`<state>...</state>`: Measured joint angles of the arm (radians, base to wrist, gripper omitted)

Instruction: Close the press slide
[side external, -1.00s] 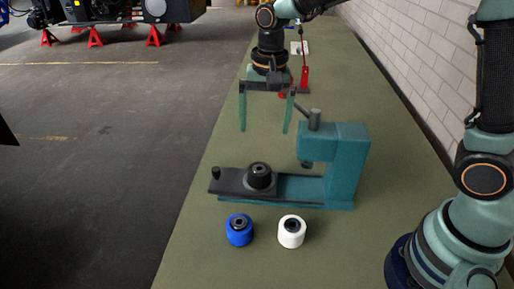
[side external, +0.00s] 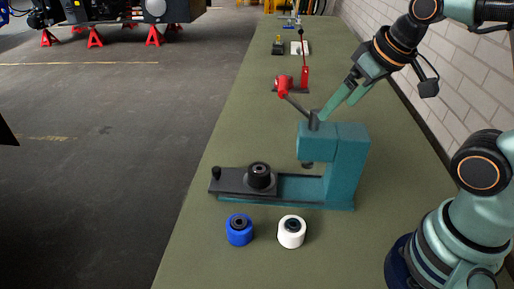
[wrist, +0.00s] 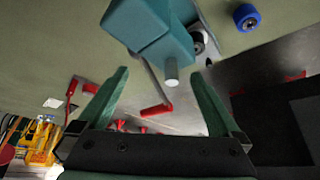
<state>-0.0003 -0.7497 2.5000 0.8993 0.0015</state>
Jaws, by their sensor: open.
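The teal press (side external: 345,165) stands on the green bench, with a grey post and a red-tipped lever (side external: 297,104) at its top. Its dark press slide (side external: 232,182) sticks out to the left along the teal bed, with an upright knob (side external: 216,172) at its outer end. A black round piece (side external: 260,176) sits on the slide. My gripper (side external: 326,112) is open and empty, just above and behind the press top. In the wrist view, the fingers (wrist: 162,75) point towards the press body (wrist: 150,30). Touching cannot be told.
A blue roller (side external: 239,230) and a white roller (side external: 291,232) stand in front of the press. A red tool (side external: 304,72) and small items stand farther back on the bench. A brick wall runs along the right. The bench's left edge borders open floor.

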